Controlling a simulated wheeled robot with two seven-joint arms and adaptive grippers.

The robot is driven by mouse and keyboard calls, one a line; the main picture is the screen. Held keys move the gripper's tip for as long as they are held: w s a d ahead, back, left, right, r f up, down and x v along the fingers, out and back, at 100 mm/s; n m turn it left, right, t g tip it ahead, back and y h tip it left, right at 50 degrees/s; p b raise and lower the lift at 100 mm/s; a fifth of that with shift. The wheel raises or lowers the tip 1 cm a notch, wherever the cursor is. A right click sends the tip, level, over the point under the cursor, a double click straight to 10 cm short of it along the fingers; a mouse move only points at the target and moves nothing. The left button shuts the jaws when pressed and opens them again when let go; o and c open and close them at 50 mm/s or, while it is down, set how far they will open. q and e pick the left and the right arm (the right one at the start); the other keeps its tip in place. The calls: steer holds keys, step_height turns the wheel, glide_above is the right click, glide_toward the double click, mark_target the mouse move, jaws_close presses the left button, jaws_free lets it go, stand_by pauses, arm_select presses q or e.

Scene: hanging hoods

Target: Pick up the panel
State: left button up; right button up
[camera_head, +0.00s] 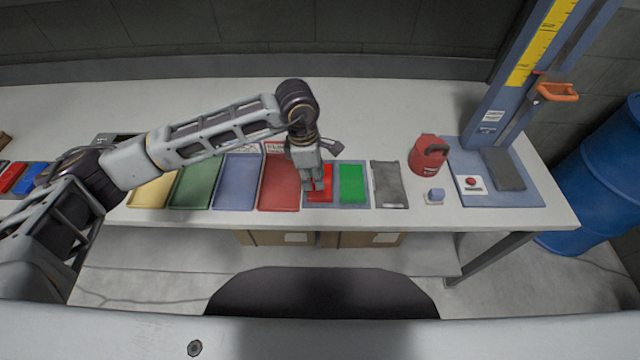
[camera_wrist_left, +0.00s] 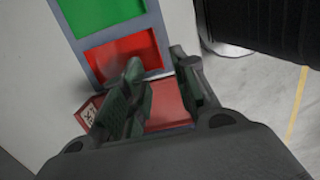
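A flat red panel (camera_head: 321,192) and a flat green panel (camera_head: 351,183) lie side by side on a blue-grey board (camera_head: 367,202) on the table. My left gripper (camera_head: 318,184) is above the red panel and partly hides it. In the left wrist view the red panel (camera_wrist_left: 112,56) is just beyond the fingertips, with the green panel (camera_wrist_left: 95,14) behind it. My left gripper's fingers (camera_wrist_left: 157,66) are apart, with nothing between them. I cannot tell whether the fingers touch the red panel. My right gripper is not in view.
A red tray (camera_head: 279,190), a blue tray (camera_head: 236,188), a green tray (camera_head: 192,190) and a yellow tray (camera_head: 150,194) stand left of the board. A grey plate (camera_head: 389,184), red canister (camera_head: 427,155) and blue press stand (camera_head: 520,190) are to the right.

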arm_select(q)
glide_above(319, 198)
steer(key=shift+s+a+f, duration=0.1)
steer(key=shift+a+f, duration=0.1)
steer(key=shift+f, duration=1.05)
steer(key=shift+s+a+f, duration=0.1)
steer(key=shift+a+f, duration=0.1)
steer(key=shift+f, duration=1.05)
steer(key=shift+f+p, duration=0.1)
steer(key=shift+p, duration=0.25)
steer(key=shift+w+d+f, duration=0.1)
steer(key=shift+d+f, duration=0.05)
steer(key=shift+f, duration=0.45)
steer(key=shift+w+d+f+p, duration=0.15)
steer(key=shift+f+p, duration=0.2)
steer(key=shift+f, duration=0.6)
steer(key=shift+s+d+f+p, duration=0.1)
steer(key=shift+f+p, duration=0.25)
steer(key=shift+f, duration=0.55)
jaws_close()
